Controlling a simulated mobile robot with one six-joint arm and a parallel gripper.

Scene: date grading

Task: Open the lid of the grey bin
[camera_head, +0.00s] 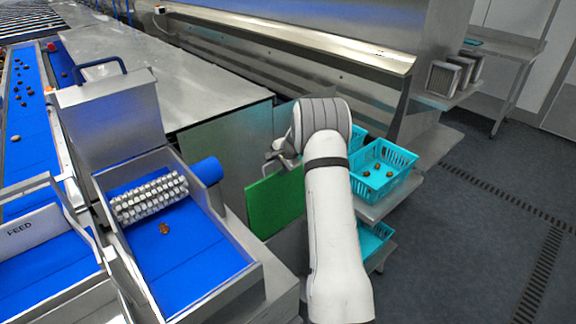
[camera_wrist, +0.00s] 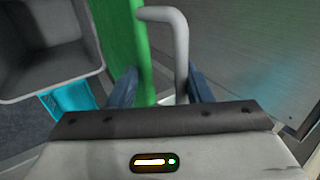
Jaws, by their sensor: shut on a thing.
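The green lid (camera_head: 275,201) stands roughly upright in the head view, left of my arm. In the wrist view the lid (camera_wrist: 138,50) is seen nearly edge-on, with a grey bar handle (camera_wrist: 181,45) on its right side. My gripper (camera_wrist: 165,90) is shut on this handle, one finger on each side. In the head view my gripper (camera_head: 281,157) is at the lid's top edge, partly hidden by my wrist. A grey open bin (camera_wrist: 60,82) shows at the wrist view's upper left, on the other side of the lid from the handle. Its visible inside looks empty.
Turquoise crates (camera_head: 383,172) with a few dates stand on shelves right of my arm. A steel cabinet (camera_head: 222,135) stands behind the lid. The blue belt chute (camera_head: 190,240) with a white roller is at the left. The floor (camera_head: 470,230) at right is clear.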

